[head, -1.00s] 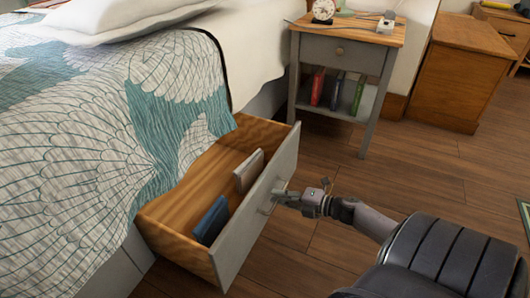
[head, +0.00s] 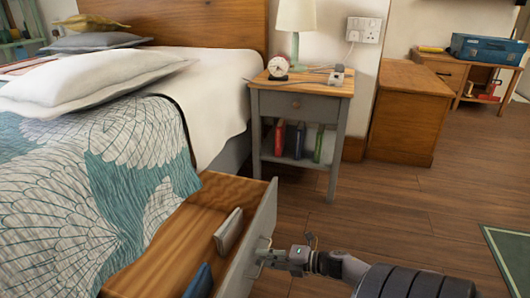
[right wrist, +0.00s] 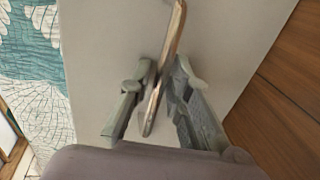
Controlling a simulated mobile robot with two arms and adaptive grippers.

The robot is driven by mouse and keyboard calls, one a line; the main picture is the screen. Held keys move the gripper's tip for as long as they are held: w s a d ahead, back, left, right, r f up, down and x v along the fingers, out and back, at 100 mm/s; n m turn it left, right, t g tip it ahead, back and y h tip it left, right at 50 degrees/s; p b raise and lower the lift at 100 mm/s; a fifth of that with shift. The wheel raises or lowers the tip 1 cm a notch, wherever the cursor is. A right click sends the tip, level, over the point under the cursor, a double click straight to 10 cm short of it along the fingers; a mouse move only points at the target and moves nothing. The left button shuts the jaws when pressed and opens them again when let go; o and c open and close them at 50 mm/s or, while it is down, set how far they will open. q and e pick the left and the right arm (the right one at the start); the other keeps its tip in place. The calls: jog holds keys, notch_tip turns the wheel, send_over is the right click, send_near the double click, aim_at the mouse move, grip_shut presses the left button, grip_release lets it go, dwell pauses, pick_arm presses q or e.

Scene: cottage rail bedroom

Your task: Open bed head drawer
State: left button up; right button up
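The bed drawer (head: 262,235) under the head end of the bed is pulled well out, showing its wooden inside. A pale book (head: 228,232) and a blue book (head: 198,283) stand in it. My right gripper (head: 264,256) is at the outer face of the drawer front. In the right wrist view, the metal bar handle (right wrist: 174,40) runs between the two fingers of this gripper (right wrist: 162,85), which are closed around it. The pale drawer front (right wrist: 110,40) fills the background there. My left gripper is not in view.
A grey nightstand (head: 300,103) with a clock and lamp stands beyond the drawer. A wooden cabinet (head: 408,115) stands to its right. The bed (head: 90,190) borders the drawer on the left. Wooden floor (head: 400,205) is open on the right, with a green rug (head: 508,250).

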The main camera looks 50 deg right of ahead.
jog(key=shift+o, duration=1.1)
jog(key=v, duration=1.2)
